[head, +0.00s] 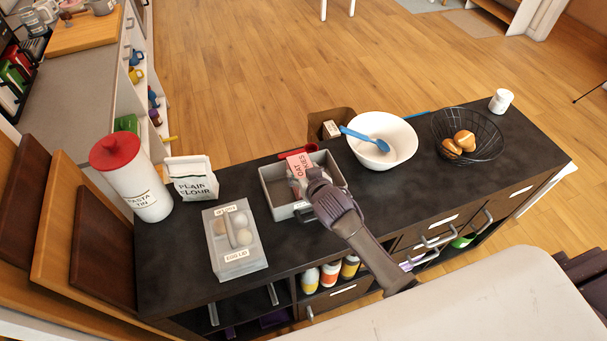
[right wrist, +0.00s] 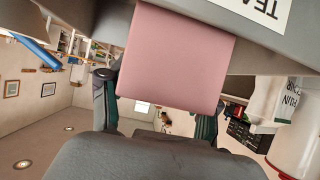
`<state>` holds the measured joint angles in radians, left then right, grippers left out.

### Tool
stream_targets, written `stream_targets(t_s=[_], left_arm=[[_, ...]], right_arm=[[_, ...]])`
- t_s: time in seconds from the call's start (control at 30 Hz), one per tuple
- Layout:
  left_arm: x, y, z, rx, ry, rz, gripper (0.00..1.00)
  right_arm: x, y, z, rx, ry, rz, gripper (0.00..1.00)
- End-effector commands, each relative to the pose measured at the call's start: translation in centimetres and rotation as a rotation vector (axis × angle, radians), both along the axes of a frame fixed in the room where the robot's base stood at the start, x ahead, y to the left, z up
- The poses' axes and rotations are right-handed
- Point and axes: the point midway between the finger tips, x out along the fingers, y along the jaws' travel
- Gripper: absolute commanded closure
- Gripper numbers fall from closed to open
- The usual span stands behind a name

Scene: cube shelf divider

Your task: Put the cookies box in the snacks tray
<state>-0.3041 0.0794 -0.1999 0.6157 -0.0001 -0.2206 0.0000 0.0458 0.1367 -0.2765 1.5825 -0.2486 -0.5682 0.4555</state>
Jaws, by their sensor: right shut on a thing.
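A pink-red box (head: 298,162) with a white label that seems to read "OAT CAKES" is held by my right gripper (head: 303,183), over a grey open-topped tray (head: 287,212) on the dark counter. In the right wrist view the plain pink face of the box (right wrist: 175,55) shows between the fingers. A grey wall with a white label starting "TEA" (right wrist: 266,8) is close behind the box. I cannot tell whether the box touches the tray floor. I cannot read a snacks label or a cookies label. My left gripper is not in view.
An egg box (head: 236,240), a flour bag (head: 190,180) and a pasta tin (head: 133,180) stand left of the tray. A brown container (head: 318,122), a white bowl (head: 397,140) with a blue spoon, and a wire basket (head: 490,140) stand to the right.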

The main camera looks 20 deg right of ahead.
Motion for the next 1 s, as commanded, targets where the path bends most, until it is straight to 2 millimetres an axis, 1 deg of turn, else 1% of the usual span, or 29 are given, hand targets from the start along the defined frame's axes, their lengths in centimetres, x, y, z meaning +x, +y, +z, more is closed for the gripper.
stream_targets(t_s=[0.03, 0.1, 0.37, 0.5, 0.53, 0.63, 0.67, 0.93, 1.0], left_arm=[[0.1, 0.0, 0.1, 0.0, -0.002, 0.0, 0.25], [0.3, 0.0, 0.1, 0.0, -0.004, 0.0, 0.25], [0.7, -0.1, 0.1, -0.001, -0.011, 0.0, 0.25], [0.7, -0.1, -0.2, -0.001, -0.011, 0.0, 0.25], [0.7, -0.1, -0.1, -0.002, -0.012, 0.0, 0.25], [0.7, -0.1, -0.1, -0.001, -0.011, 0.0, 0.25], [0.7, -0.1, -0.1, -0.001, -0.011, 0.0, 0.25], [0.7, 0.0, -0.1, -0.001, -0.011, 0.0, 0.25], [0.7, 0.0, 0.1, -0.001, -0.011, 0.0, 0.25]], right_arm=[[0.0, 0.0, -0.6, -0.001, -0.001, 0.0, 0.81], [0.0, 0.0, -1.1, 0.0, -0.001, 0.0, 0.81], [0.1, 0.0, -1.2, 0.0, -0.004, 0.0, 0.81], [0.1, 0.0, -1.7, 0.0, -0.003, 0.0, 0.81], [0.0, 0.0, -1.6, 0.0, -0.002, 0.0, 0.33], [0.0, 0.0, -1.6, 0.0, -0.001, 0.0, 0.16], [0.0, 0.0, -1.6, 0.0, -0.001, 0.0, 0.13], [0.0, 0.0, -1.6, 0.0, -0.001, 0.0, 0.13], [0.0, 0.0, -1.3, 0.0, -0.002, 0.0, 0.13]])
